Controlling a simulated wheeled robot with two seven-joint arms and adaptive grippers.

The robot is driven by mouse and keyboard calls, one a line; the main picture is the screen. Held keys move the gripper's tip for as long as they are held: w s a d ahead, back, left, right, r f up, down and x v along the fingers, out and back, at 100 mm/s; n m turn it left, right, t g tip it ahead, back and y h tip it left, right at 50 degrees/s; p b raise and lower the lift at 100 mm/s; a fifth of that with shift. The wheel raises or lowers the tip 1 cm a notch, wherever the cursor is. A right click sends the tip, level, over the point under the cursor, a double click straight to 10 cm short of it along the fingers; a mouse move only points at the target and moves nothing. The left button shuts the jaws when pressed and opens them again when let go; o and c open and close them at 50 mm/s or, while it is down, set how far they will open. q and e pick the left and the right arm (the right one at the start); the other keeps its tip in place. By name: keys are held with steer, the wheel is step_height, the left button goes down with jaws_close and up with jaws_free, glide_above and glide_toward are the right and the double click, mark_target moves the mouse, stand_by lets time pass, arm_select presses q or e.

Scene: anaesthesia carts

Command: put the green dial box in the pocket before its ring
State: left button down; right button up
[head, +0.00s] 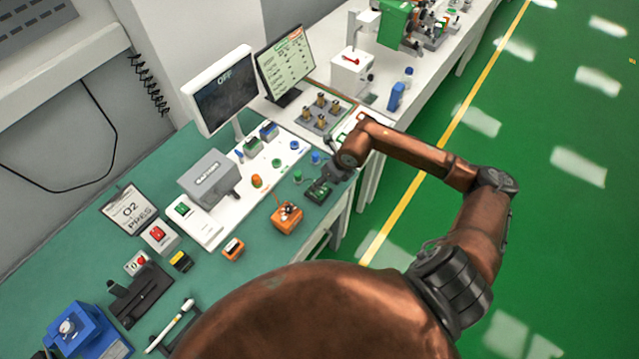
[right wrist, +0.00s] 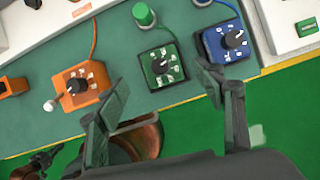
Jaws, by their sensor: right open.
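The green dial box (right wrist: 160,66), with a black dial on its top, stands on the green worktop near its front edge. In the head view it shows small and partly covered (head: 318,194) by my right gripper (head: 325,181). In the right wrist view my right gripper (right wrist: 160,98) is open and empty, its fingers on the near side of the box, one toward each side of it. A cord runs from the box toward a green round cap (right wrist: 143,14) behind it. I cannot make out a ring or a pocket clearly. My left gripper is not in view.
An orange dial box (right wrist: 80,84) stands left of the green one and a blue dial box (right wrist: 224,41) right of it, both close. A white panel (head: 208,229) with a grey box (head: 209,178) lies behind. A monitor (head: 222,90) stands at the back.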

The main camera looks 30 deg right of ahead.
steer(key=v, duration=0.5)
steer(key=shift+r+b, duration=0.15)
steer(key=shift+b, duration=0.15)
